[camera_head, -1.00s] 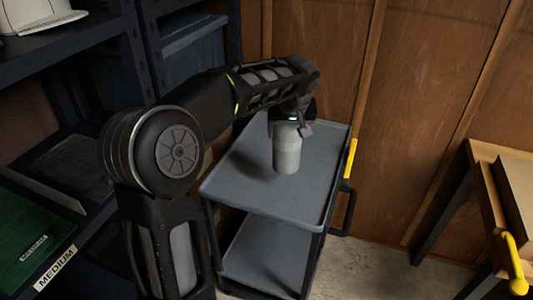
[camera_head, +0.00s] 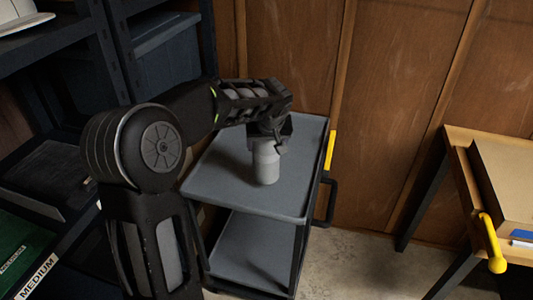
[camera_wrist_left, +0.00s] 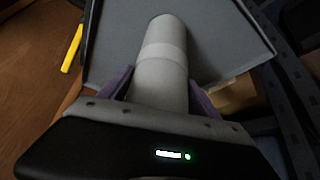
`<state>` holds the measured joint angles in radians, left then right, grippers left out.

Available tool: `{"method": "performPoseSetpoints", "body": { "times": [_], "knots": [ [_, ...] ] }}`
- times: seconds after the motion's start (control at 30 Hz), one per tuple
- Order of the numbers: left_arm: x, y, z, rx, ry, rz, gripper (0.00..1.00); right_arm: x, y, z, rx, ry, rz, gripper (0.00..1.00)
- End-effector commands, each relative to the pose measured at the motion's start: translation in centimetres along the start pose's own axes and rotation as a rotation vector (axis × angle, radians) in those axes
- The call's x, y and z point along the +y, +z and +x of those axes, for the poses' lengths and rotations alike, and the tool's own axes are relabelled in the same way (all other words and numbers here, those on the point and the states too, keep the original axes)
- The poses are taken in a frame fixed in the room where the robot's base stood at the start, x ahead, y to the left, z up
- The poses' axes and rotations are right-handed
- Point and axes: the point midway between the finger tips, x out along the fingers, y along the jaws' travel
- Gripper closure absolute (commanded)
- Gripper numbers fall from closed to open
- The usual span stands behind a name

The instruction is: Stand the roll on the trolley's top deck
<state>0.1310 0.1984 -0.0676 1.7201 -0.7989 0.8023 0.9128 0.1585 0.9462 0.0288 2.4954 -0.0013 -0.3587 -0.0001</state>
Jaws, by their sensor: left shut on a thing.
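The roll (camera_head: 266,166) is a pale grey cylinder, upright over the trolley's top deck (camera_head: 218,185) in the head view. Its lower end looks at or just above the deck; I cannot tell if it touches. My left gripper (camera_head: 268,143) is shut on the roll's upper part from above. In the left wrist view the roll (camera_wrist_left: 164,50) extends away from between the purple-grey fingers (camera_wrist_left: 160,92), with the grey deck (camera_wrist_left: 215,35) behind it. My right gripper is not in view.
The deck around the roll is bare, with a raised rim. A dark shelf unit with a blue-grey bin (camera_head: 165,50) stands at the left. A wooden bench (camera_head: 470,160) stands at the right, with floor between.

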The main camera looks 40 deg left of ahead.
Motion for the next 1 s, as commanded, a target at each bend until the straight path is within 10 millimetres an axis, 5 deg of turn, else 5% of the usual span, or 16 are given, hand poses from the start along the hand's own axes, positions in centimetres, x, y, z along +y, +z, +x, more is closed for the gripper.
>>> {"method": "performPoseSetpoints", "body": {
  "times": [0.17,0.47,0.9,0.93,1.0],
  "knots": [
    [0.0,0.0,0.1,0.002,0.001,0.000,0.88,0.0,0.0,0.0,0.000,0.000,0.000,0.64],
    [0.0,1.7,3.0,0.001,0.001,0.001,0.88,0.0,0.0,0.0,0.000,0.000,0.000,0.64],
    [0.1,2.0,3.5,0.003,0.002,0.000,0.88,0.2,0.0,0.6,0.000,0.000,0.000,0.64],
    [0.0,2.0,3.5,0.001,0.001,0.000,0.27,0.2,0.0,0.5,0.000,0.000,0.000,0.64],
    [0.0,2.0,3.4,0.001,0.001,0.000,0.21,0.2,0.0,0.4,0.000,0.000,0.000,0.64]
  ]
}}
